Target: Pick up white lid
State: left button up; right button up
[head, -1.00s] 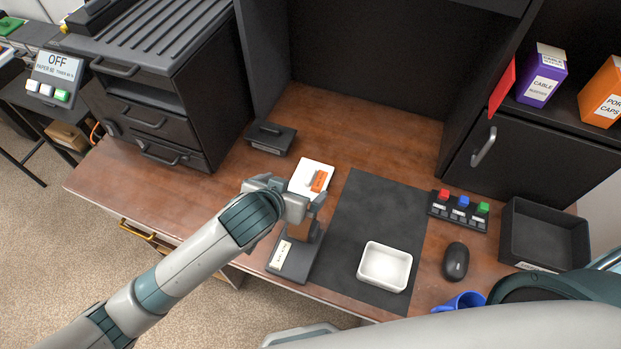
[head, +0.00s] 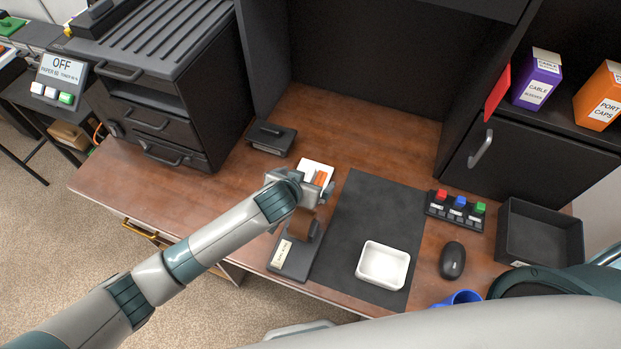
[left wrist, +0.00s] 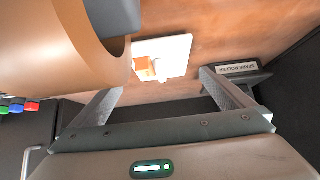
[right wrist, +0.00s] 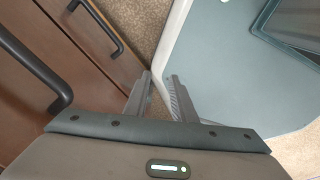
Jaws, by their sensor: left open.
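The white lid (head: 314,166) is a flat white square with an orange label, lying on the wooden desk behind the tape dispenser. It also shows in the left wrist view (left wrist: 178,50), ahead of the fingers. My left gripper (head: 325,190) is open and empty, at the near side of the lid, and hides part of it in the head view. In the left wrist view the lid lies between the lines of the spread fingers (left wrist: 158,82), apart from them. My right gripper (right wrist: 160,76) has a narrow gap between its fingertips and holds nothing.
A black tape dispenser (head: 293,257) with a brown roll (left wrist: 65,40) stands close beside my left gripper. A black box (head: 271,138) sits behind left. A white tray (head: 383,265) is on the dark mat (head: 350,222). The desk behind the lid is clear.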

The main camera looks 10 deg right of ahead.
aim_at(310, 176)
jog(key=shift+a, duration=0.35)
pick_arm(q)
jog(key=shift+w, duration=0.1)
pick_arm(e)
jog(key=shift+r, duration=0.15)
pick_arm(q)
jog(key=shift+p+x, duration=0.65)
jog(key=shift+x, duration=1.85)
pick_arm(e)
jog(key=shift+d+r, duration=0.35)
jog(key=shift+r, duration=0.4)
pick_arm(q)
jog(key=c, duration=1.3)
pick_arm(e)
jog(key=shift+a, duration=0.3)
